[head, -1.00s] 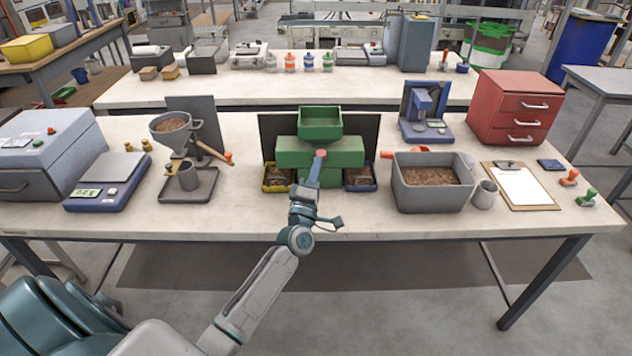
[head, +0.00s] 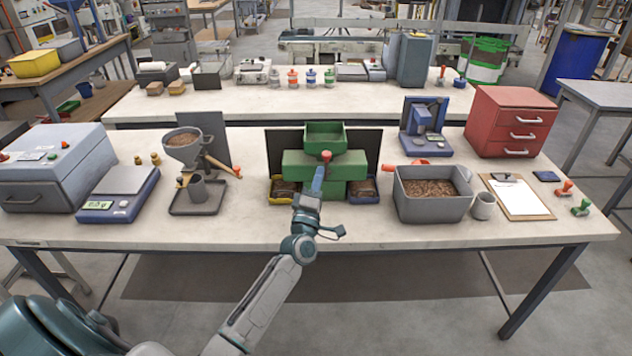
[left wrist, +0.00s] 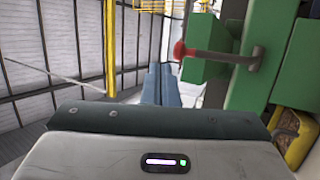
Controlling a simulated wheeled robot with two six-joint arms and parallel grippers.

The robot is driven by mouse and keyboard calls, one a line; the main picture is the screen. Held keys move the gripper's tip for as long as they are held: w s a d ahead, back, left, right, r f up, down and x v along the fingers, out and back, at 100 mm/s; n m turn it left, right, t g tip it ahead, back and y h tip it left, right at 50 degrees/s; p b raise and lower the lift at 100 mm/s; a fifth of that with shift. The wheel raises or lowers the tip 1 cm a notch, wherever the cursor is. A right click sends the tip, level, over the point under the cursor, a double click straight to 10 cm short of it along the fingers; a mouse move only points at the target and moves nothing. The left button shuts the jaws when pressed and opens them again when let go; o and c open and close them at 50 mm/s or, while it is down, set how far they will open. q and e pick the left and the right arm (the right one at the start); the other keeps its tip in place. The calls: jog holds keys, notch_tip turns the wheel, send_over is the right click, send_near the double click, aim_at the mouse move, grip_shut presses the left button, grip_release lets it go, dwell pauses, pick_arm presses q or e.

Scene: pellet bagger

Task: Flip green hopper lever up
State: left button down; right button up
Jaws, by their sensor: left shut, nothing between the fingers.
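The green hopper (head: 297,163) stands at the middle of the near table, with a green bin on top. Its lever has a red knob (head: 326,156) in front of the green body; in the left wrist view the knob (left wrist: 180,51) sits at the end of a dark rod (left wrist: 222,57). My left gripper (head: 318,176) is shut and empty, its blue fingertips just below the knob in the head view. The fingers (left wrist: 161,82) also show in the left wrist view, close beside the knob. Contact cannot be told. My right gripper is not in view.
A yellow tray (head: 283,202) and a blue tray (head: 365,199) flank the hopper's base. A grey bin of pellets (head: 432,208) stands to the right, a funnel stand (head: 184,150) to the left. The table front is clear.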

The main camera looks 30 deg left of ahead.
pick_arm(q)
jog(key=s+d+f+b, duration=0.1)
jog(key=s+d, duration=0.1)
jog(key=s, duration=0.7)
jog(key=shift+s+d+f, duration=0.15)
jog(key=shift+d+f, duration=0.05)
jog(key=shift+d, duration=0.15)
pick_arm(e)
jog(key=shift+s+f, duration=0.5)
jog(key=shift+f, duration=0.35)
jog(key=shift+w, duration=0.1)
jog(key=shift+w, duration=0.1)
